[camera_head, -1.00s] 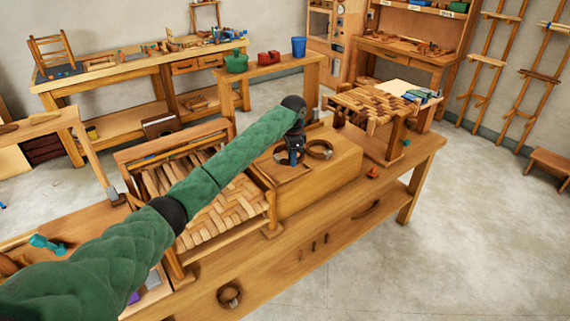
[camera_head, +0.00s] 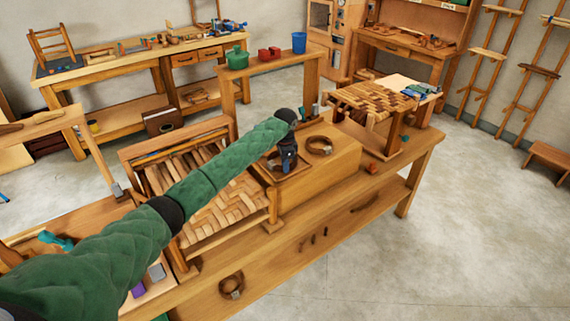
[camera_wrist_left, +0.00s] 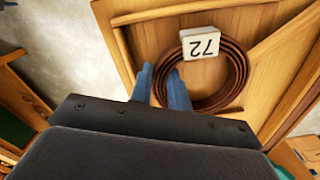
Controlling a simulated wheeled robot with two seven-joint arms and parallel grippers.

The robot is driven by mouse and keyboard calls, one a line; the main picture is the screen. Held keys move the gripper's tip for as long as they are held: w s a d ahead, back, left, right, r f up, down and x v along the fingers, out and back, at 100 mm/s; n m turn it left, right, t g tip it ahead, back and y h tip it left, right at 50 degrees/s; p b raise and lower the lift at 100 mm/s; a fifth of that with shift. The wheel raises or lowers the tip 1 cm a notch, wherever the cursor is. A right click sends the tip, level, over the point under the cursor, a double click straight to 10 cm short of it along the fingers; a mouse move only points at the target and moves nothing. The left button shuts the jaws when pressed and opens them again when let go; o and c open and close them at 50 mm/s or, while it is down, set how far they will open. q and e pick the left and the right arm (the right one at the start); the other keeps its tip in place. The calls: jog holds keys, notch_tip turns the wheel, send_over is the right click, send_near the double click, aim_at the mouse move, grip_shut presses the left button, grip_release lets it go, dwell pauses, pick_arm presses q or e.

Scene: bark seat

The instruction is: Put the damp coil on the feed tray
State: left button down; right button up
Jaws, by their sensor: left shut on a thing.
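My left gripper (camera_head: 288,167) points down over a shallow wooden tray (camera_head: 297,173) on the wooden box. In the left wrist view its blue fingers (camera_wrist_left: 163,85) are shut on the near left edge of a brown coil (camera_wrist_left: 241,78). This coil is a flat ring with a white tag reading 72. It is over the tray's floor, inside the tray's rims; I cannot tell whether it touches the floor. In the head view the gripper mostly hides it. A second brown coil (camera_head: 319,151) lies on the box top, right of the tray. My right gripper is not in view.
A chair frame with a woven seat (camera_head: 225,205) stands left of the box. A third coil (camera_head: 231,290) is at the bench's lower front. A woven stool (camera_head: 372,103) stands behind the box. The bench top right of the box is mostly clear.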

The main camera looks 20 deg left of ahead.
pick_arm(q)
jog(key=c, duration=1.6)
grip_release()
jog(key=shift+f, duration=0.1)
